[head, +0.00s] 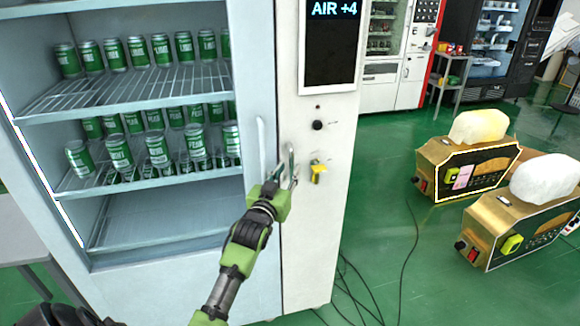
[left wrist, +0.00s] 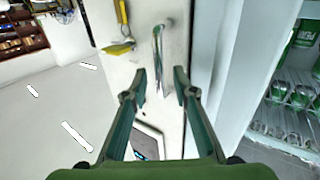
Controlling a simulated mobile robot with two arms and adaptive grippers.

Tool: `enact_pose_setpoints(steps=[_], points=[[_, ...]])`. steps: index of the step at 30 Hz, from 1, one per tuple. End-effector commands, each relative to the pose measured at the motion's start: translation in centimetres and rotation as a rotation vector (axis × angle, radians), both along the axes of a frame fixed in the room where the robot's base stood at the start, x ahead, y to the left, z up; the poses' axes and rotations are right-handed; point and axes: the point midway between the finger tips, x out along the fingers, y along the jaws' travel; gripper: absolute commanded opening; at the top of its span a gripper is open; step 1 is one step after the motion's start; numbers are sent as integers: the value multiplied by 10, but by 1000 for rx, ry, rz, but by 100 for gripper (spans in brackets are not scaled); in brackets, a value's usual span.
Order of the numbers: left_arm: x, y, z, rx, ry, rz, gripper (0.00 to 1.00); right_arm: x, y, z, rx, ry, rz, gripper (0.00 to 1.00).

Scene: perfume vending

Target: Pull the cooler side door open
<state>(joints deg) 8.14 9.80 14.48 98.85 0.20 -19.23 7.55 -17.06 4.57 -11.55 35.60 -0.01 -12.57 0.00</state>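The cooler side door (head: 310,235) is the narrow white panel to the right of the can shelves and looks shut. A thin metal handle (left wrist: 157,45) hangs from its face, and a yellow tag or key (head: 318,172) sits to its right in the head view. My left gripper (head: 287,178) is at the handle, partly covering it in the head view. In the left wrist view my left gripper (left wrist: 160,78) is open, with the handle lying between and ahead of the fingertips. I cannot tell whether they touch it. My right gripper is not in view.
Green cans (head: 158,150) stand on wire shelves (head: 130,85) in the cooler at left. A pale vertical handle (head: 262,145) is on its frame. A screen (head: 331,45) is above. Gold machines (head: 440,185) stand at right. Black cables (head: 408,240) lie on the green floor.

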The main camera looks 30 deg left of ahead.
Motion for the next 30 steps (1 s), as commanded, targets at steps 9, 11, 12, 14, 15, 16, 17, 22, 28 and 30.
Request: enact_pose_setpoints(steps=[9,11,12,14,15,16,17,22,28,30], points=[[21,6,0,1,0,-1,26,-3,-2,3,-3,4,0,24],[22,6,0,1,0,-1,26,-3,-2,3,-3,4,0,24],[22,6,0,1,0,-1,26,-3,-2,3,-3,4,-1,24],[22,6,0,1,0,-1,26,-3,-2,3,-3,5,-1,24],[22,6,0,1,0,-1,26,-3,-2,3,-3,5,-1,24],[22,6,0,1,0,-1,26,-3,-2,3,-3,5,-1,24],[22,6,0,1,0,-1,26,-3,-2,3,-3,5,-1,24],[22,6,0,0,0,-1,0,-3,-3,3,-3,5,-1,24],[22,5,-1,0,0,1,0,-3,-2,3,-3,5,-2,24],[22,5,-1,-2,0,5,0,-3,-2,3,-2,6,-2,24]])
